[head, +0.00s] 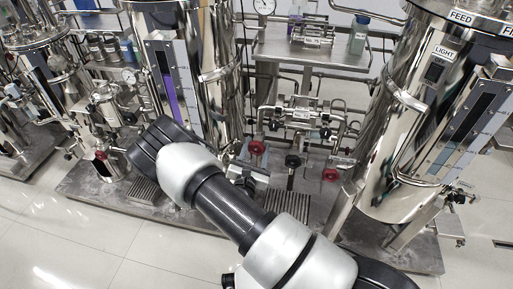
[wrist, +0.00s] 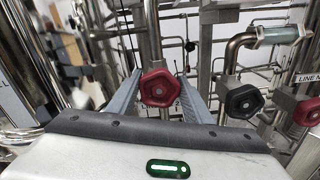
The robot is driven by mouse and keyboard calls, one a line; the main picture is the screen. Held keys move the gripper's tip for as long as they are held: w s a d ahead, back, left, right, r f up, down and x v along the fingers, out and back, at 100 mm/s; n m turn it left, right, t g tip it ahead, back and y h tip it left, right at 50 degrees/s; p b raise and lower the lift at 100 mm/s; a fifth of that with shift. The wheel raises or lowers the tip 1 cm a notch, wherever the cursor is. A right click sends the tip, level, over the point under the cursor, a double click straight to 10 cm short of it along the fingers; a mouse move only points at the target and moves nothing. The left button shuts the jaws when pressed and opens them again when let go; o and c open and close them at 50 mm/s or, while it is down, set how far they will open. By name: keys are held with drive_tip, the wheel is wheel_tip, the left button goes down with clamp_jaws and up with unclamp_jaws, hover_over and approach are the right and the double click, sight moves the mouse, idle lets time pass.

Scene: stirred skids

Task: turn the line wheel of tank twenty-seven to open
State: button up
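In the wrist view a red line wheel (wrist: 160,88) on a vertical pipe sits between the two fingers of my gripper (wrist: 160,98). The fingers are apart, one on each side of the wheel; I cannot tell whether they touch it. In the head view this appears to be the red wheel (head: 257,147) just beyond my arm, and my fingertips there are mostly hidden. No tank number twenty-seven is readable in either view.
A black wheel (wrist: 243,101) stands close on the right, with another red wheel (wrist: 308,111) beyond it beside a partly cut "LINE" label (wrist: 308,78). Steel tanks flank the skid, the right tank (head: 405,120) and left tank (head: 215,75). Pipes crowd the space behind.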

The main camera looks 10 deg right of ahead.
drive_tip(key=c, duration=0.4)
drive_tip(key=n+p, duration=0.2)
drive_tip(key=n, duration=0.1)
drive_tip(key=shift+a+r+n, duration=0.1)
drive_tip(key=shift+a+n, duration=0.05)
drive_tip(key=shift+n, duration=0.25)
drive_tip(key=n+p, duration=0.1)
drive_tip(key=n, duration=0.2)
drive_tip(key=shift+n, duration=0.3)
drive_tip(key=n+p, duration=0.1)
drive_tip(key=n, duration=0.3)
drive_tip(key=shift+a+n+p, duration=0.15)
drive_tip(key=shift+n+p, duration=0.15)
drive_tip(key=shift+p, duration=0.1)
drive_tip(key=shift+f+n+p, duration=0.15)
drive_tip(key=shift+n+p, duration=0.05)
drive_tip(key=shift+n, duration=0.9)
drive_tip(key=shift+f+n+p, duration=0.1)
drive_tip(key=shift+n+p, duration=0.05)
drive_tip(key=shift+n, duration=0.95)
